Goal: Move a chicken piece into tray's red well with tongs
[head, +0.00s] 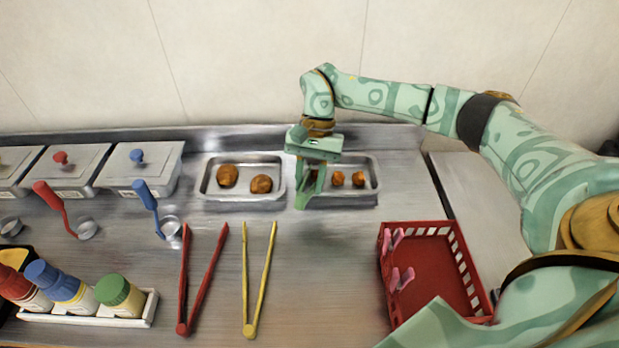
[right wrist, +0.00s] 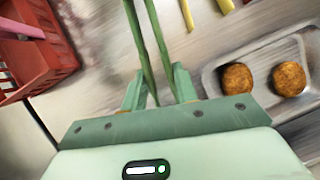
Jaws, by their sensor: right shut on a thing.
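My right gripper (head: 311,165) is over the left part of the right-hand metal food tray (head: 360,201). It is shut on green tongs (head: 301,200), which point down. In the right wrist view the two tong arms (right wrist: 138,45) run out from between my fingers (right wrist: 158,88), slightly apart. Two small orange-brown pieces (head: 337,179), (head: 358,179) show in that tray, right of the tongs; they look like the chicken. The gripper hides the tray's left part. I see nothing held between the tong tips. No tray with a red well is clearly visible. My left gripper is not in view.
The left metal tray (head: 243,201) holds two larger brown pieces (head: 227,176). Red tongs (head: 205,285) and yellow tongs (head: 262,288) lie in front. A red basket (head: 434,228) with pink items stands right. Lidded containers, ladles and bottles (head: 120,293) fill the left.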

